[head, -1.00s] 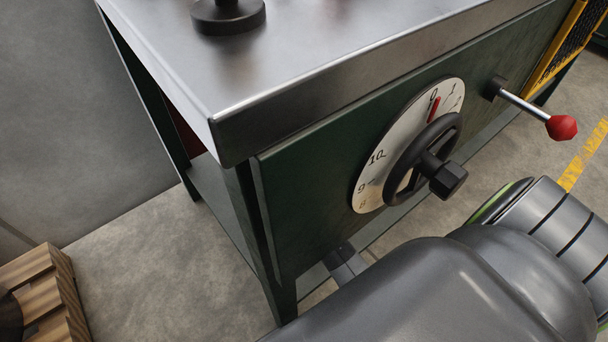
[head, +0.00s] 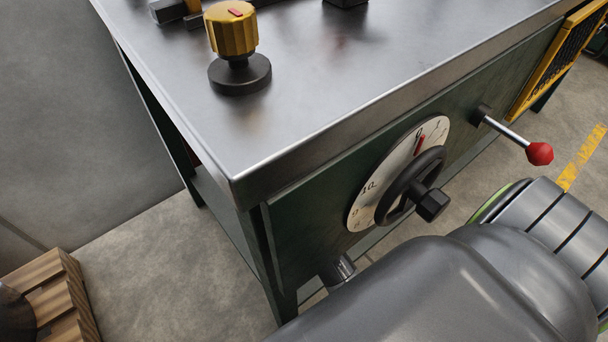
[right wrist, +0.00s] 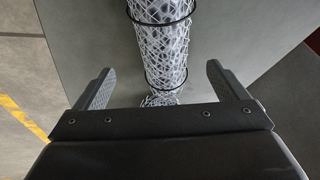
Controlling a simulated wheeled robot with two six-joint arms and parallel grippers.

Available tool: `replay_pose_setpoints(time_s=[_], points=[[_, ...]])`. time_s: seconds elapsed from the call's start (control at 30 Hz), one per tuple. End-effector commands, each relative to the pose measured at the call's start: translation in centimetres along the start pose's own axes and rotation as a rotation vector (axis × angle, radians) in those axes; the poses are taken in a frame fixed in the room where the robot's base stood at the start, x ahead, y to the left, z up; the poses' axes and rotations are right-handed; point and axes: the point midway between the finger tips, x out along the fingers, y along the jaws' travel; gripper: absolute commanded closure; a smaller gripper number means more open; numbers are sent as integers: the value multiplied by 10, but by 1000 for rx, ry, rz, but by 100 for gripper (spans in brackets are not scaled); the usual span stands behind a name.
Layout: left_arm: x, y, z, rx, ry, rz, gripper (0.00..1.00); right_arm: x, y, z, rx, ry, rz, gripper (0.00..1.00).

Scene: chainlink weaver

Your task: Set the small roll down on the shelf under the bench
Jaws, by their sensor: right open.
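The small roll (right wrist: 165,50) of silvery wire mesh, bound with dark bands, shows in the right wrist view. It appears to lie on a flat grey-green surface that looks like the shelf (right wrist: 225,35). My right gripper (right wrist: 160,68) is open, with one finger on either side of the roll's near end and a gap on both sides. In the head view the bench (head: 330,110) has a metal top and dark green sides. A strip of the shelf (head: 222,215) shows under its left side. My right arm hides the lower right; the roll is hidden there. My left gripper is out of view.
The bench front carries a numbered dial (head: 365,205) with a black handwheel (head: 400,190) and a red-knobbed lever (head: 538,153). A yellow knob (head: 232,35) stands on top. A wooden pallet (head: 60,290) is at lower left. The floor between pallet and bench is clear.

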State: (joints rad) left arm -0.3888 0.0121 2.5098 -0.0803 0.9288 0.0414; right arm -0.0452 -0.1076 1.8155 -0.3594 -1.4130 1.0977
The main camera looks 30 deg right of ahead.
Motion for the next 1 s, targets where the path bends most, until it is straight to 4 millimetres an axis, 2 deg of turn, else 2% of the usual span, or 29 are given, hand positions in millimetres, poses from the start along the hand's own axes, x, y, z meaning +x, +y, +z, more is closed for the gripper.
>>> replay_pose_setpoints(time_s=[0.03,0.23,1.0], points=[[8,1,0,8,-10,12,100,-13,-1,-1,1,-2,0,7],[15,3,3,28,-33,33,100,-30,0,0,0,-1,0,7],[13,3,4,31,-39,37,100,-31,0,0,-1,1,1,7]])
